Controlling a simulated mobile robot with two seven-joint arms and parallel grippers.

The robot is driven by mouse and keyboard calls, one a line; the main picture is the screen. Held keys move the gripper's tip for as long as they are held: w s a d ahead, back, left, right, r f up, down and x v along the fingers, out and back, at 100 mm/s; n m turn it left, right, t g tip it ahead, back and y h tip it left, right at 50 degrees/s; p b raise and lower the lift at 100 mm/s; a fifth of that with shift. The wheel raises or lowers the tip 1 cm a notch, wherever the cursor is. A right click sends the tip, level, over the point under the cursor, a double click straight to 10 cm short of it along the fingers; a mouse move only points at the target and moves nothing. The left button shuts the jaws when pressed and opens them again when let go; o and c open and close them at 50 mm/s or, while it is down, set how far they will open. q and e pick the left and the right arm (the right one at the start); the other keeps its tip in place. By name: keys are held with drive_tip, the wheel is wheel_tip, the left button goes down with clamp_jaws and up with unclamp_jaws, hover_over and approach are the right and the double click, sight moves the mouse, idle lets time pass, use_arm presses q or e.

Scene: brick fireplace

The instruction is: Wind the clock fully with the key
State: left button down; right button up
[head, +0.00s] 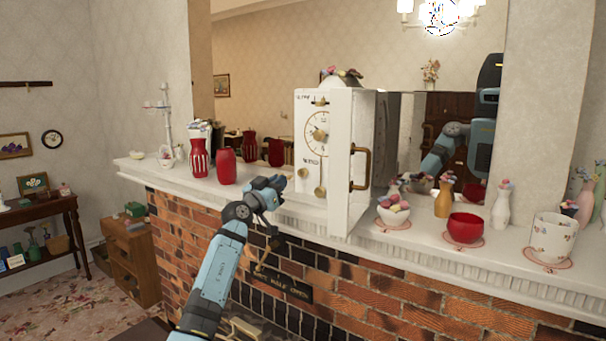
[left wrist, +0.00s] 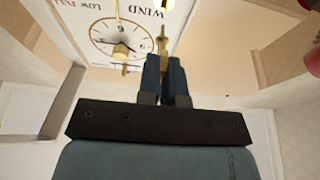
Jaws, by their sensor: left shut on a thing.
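The white clock (head: 312,150) stands on the mantel. Its door (head: 346,165) with a brass handle (head: 361,168) is swung open, showing a round dial (head: 318,131) with a brass fitting at its centre and a pendulum below. My left gripper (head: 276,184) is in front of the mantel edge, left of and below the dial. In the left wrist view its fingers (left wrist: 165,62) are closed around a slim brass piece, seemingly the key (left wrist: 162,38). The key appears apart from the dial (left wrist: 121,38), which shows upside down beside it. My right gripper is not in view.
Red vases (head: 226,167) stand left of the clock. Right of it are a bowl of eggs (head: 393,213), a yellow vase (head: 443,199), a red bowl (head: 465,228) and a white pot (head: 553,238). A mirror behind reflects my body. The mantel (head: 282,205) is clear directly before the clock.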

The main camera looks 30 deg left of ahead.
use_arm(q)
drive_tip(key=shift+w, duration=0.15)
drive_tip(key=shift+w, duration=0.45)
drive_tip(key=shift+w+d, duration=0.1)
drive_tip(key=shift+w, duration=0.65)
drive_tip(key=shift+p, duration=0.3)
drive_tip(key=shift+p, duration=0.9)
